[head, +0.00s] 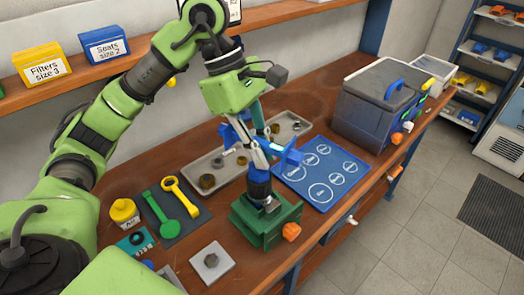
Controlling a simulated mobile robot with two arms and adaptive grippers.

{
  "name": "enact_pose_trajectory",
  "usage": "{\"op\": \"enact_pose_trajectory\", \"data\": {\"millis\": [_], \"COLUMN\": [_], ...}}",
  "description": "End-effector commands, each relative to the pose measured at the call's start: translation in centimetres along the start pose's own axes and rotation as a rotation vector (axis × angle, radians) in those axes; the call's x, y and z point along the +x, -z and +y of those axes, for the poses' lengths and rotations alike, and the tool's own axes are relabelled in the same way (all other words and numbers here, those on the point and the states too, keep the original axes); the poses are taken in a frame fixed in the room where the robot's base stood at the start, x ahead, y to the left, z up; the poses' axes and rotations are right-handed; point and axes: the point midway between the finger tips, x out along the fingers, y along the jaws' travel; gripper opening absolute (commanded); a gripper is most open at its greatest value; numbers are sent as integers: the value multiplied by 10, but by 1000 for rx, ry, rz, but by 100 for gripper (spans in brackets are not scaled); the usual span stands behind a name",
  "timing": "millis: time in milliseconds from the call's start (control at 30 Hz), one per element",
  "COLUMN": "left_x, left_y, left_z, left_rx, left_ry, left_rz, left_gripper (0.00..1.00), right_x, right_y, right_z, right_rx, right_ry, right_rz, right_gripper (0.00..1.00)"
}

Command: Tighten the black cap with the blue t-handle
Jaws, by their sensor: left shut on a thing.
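The blue t-handle (290,158) shows as a blue crossbar with its ends to either side of my left gripper's fingers. My left gripper (260,152) points down above the green vise (266,225) and is shut on the t-handle. A dark black-blue cylindrical part (259,182), apparently the black cap, stands upright in the vise just below the fingers. The fingers hide the middle of the handle, and I cannot tell exactly how the handle meets the cap. My right gripper is not in view.
A grey tray (222,158) with metal parts lies behind the vise. A blue mat (325,184) with white circles lies right of it. A grey bin (371,105) stands farther right. Green and yellow wrenches (182,193) and a yellow-lidded pot (124,211) lie left.

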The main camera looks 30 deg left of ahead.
Motion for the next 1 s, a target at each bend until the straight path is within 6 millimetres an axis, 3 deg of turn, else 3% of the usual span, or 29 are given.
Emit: {"op": "enact_pose_trajectory", "data": {"millis": [1000], "left_x": [-24], "left_y": [-10], "left_z": [0], "left_rx": [-13], "left_ry": [-8], "left_rz": [-1], "left_gripper": [0], "right_x": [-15], "right_y": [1], "right_z": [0], "right_rx": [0], "right_ry": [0], "right_rz": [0], "right_gripper": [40]}}
